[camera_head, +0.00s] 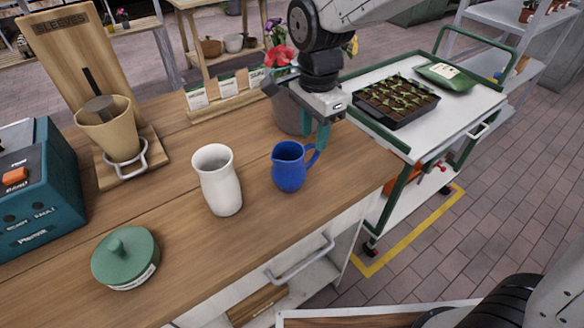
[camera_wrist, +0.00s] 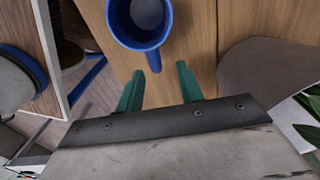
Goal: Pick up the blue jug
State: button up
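The blue jug (camera_head: 289,168) stands upright on the wooden counter, its handle on the right side in the head view. In the wrist view the jug (camera_wrist: 127,40) is at the top, seen from above into its mouth, with the handle pointing down toward the fingers. My gripper (camera_head: 315,138) is just behind and to the right of the jug in the head view, above the counter. In the wrist view my gripper (camera_wrist: 165,78) has its two green fingers apart with bare wood between them. The handle end lies close to the left fingertip; whether they touch I cannot tell.
A white vase (camera_head: 218,182) stands left of the jug. A green lidded container (camera_head: 125,257) is at the front left. A grey pot (camera_head: 287,112) with red flowers stands behind my gripper. A trolley (camera_head: 462,105) with a seedling tray (camera_head: 396,101) is at the right.

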aim_at(312, 158)
jog(key=f, duration=0.5)
jog(key=shift+s+f, duration=0.25)
grip_shut()
jog(key=shift+r, duration=0.25)
jog(key=shift+r, duration=1.5)
jog(key=shift+s+r, duration=0.15)
jog(key=shift+s, duration=0.15)
jog(key=s+a+r, duration=0.1)
jog(key=s+a, duration=0.2)
jog(key=s, duration=1.2)
jog(key=shift+r, duration=0.15)
